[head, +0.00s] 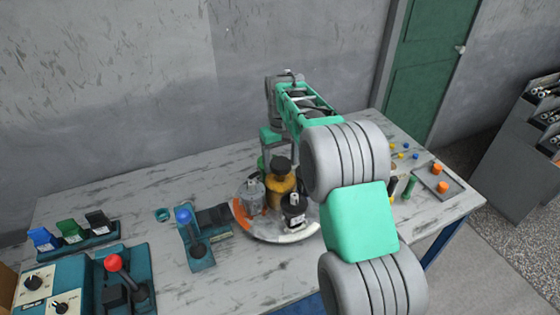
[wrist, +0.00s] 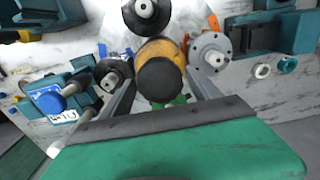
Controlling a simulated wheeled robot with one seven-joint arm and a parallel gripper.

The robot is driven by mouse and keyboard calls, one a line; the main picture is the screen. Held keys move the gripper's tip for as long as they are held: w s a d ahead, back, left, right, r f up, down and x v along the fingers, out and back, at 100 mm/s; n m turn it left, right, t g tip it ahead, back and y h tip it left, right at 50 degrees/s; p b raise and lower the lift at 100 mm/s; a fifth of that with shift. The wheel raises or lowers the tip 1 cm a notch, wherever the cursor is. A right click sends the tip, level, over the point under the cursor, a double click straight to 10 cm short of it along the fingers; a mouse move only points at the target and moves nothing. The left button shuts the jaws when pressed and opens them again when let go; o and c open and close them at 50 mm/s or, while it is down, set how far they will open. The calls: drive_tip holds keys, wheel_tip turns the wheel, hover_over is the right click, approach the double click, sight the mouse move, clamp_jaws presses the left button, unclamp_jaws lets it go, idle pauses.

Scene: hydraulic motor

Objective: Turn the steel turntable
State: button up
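The steel turntable (head: 278,239) is a round light plate with an orange section, on the table's middle. It carries a grey motor (head: 253,196), an amber canister with a black cap (head: 283,186), and a black-topped motor (head: 294,212). In the wrist view, my gripper's two fingers stand apart on either side of the canister (wrist: 168,80). I cannot tell whether they touch it. The grey motor's flange (wrist: 209,52) is beside the right finger; a black disc (wrist: 114,75) is beside the left.
A teal stand with a blue knob (head: 190,235) is left of the turntable. A red-knobbed control box (head: 113,265) and coloured switches (head: 70,232) are farther left. A tray with orange parts (head: 438,184) lies at right. My arm hides part of the table.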

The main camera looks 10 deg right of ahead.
clamp_jaws()
idle(0.6)
